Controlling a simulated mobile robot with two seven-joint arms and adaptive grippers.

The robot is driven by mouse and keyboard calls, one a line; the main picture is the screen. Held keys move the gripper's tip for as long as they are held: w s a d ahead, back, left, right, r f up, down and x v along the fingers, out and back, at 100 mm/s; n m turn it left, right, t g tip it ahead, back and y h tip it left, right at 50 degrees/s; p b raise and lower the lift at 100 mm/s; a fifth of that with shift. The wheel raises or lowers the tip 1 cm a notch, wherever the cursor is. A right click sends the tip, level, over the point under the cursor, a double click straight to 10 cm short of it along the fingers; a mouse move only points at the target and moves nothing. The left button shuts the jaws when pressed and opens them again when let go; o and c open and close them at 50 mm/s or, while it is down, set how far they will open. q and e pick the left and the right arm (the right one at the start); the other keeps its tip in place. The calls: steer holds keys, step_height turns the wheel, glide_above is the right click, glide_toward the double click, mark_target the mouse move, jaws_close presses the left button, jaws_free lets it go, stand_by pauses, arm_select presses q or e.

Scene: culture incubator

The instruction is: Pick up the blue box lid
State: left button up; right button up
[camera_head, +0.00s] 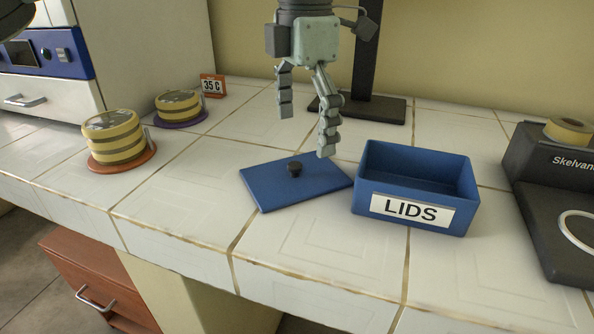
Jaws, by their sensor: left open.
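The blue box lid (268,186) lies flat on the white tiled bench, with a small black knob (294,168) at its middle. The blue box (413,200), labelled LIDS, stands just right of the lid, open at the top and seemingly empty. My left gripper (307,136) points down above and slightly behind the lid. Its fingers are apart and hold nothing. The right fingertip overlaps the lid's back edge in the picture; I cannot tell the exact height. My right gripper is not in view.
Stacks of yellow-banded dishes stand on an orange base (122,161) and a purple base (181,119) at the left. A 35 C sign (213,85) is behind them. A black stand (389,108) rises behind the gripper. A dark device (552,158) is at the right. The front bench is clear.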

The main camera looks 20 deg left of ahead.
mark_target(299, 163)
arm_select(q)
steer(key=f, duration=0.5)
steer(key=shift+s+a+f, duration=0.15)
steer(key=shift+s+a, duration=0.05)
steer(key=shift+s, duration=0.05)
steer(key=shift+c, duration=0.5)
steer(key=c, duration=1.4)
steer(key=shift+s+f, duration=0.1)
jaws_close()
